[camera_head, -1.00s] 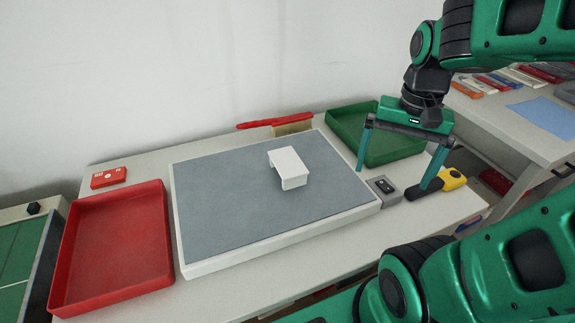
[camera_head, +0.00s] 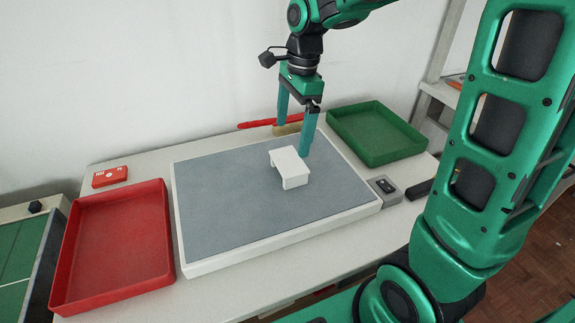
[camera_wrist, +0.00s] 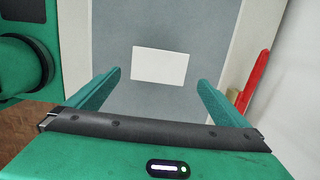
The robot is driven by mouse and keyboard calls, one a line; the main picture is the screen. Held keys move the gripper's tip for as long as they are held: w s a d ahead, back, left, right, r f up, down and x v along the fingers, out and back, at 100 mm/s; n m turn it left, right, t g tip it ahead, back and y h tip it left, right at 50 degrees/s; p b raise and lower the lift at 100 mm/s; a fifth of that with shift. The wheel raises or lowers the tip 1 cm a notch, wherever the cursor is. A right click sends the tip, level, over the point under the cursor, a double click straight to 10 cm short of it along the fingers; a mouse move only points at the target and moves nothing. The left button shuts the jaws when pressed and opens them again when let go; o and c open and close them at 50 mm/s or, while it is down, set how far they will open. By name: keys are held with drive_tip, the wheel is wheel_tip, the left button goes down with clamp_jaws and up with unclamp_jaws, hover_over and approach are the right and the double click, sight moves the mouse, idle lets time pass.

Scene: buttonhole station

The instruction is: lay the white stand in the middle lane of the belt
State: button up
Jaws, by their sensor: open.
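The white stand (camera_head: 288,163) is a small bench-like piece with a flat top. It stands upright on the grey mat (camera_head: 225,190) of the white-rimmed board, right of its middle. In the wrist view its white top (camera_wrist: 160,65) lies ahead of and between the fingers. My gripper (camera_head: 293,140) is open and empty, pointing down above the far part of the board near the stand. It shows no contact with the stand. A green surface with pale lines (camera_head: 22,245) at the left edge may be the belt; it is only partly in view.
A red tray (camera_head: 112,245) stands left of the board and a green tray (camera_head: 376,133) to its back right. A red-handled brush (camera_head: 268,122) lies behind the board. A small grey box (camera_head: 384,189) sits at its right, a red box (camera_head: 109,177) at back left.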

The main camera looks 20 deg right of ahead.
sight(288, 161)
drive_tip(key=f, duration=0.7)
drive_tip(key=a+f, duration=0.1)
drive_tip(key=f, duration=0.2)
drive_tip(key=shift+f, duration=0.15)
drive_tip(key=c, duration=0.9)
